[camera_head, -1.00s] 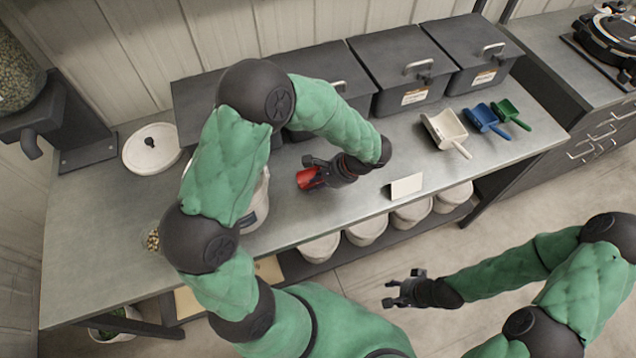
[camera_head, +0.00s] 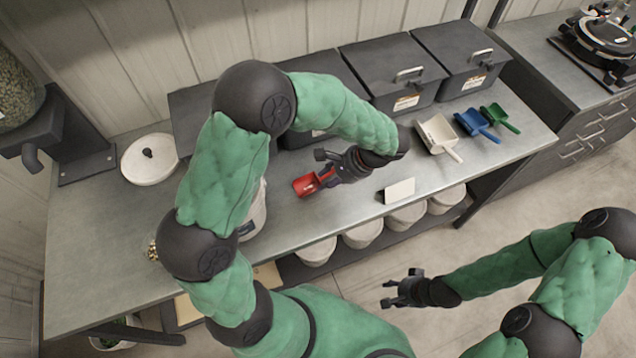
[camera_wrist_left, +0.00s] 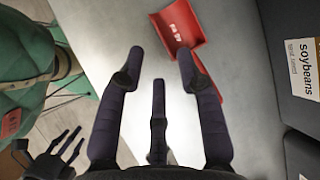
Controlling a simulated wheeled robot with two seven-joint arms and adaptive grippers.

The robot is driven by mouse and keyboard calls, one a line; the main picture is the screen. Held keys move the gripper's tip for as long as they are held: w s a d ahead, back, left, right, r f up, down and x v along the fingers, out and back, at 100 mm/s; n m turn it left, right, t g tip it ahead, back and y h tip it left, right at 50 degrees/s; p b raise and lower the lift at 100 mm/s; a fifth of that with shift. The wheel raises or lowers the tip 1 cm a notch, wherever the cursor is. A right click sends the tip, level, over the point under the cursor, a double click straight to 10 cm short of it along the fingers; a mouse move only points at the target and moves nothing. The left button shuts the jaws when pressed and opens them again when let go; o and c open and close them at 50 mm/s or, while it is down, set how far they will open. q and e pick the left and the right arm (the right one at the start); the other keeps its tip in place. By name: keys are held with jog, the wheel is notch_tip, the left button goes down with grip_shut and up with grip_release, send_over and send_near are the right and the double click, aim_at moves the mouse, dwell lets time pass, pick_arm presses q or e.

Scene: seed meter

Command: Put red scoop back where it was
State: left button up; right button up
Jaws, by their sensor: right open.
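The red scoop (camera_head: 307,185) lies on or just above the metal bench, left of the white card; the contact under it cannot be told. In the left wrist view the red scoop (camera_wrist_left: 178,28) is beyond my fingers, its handle partly hidden behind the right-hand finger. My left gripper (camera_head: 328,168) is at its handle end; in the left wrist view my left gripper (camera_wrist_left: 158,65) has its fingers spread with nothing between them. My right gripper (camera_head: 390,290) is open and empty over the floor in front of the bench.
A white scoop (camera_head: 437,133), a blue scoop (camera_head: 475,123) and a green scoop (camera_head: 500,117) lie in a row on the right. Dark lidded bins (camera_head: 392,75) line the wall. A white card (camera_head: 398,190) stands at the front edge. A white lid (camera_head: 150,158) is at left.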

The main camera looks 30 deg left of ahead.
pick_arm(q)
jog(key=shift+p+v, duration=0.35)
jog(key=shift+v, duration=1.95)
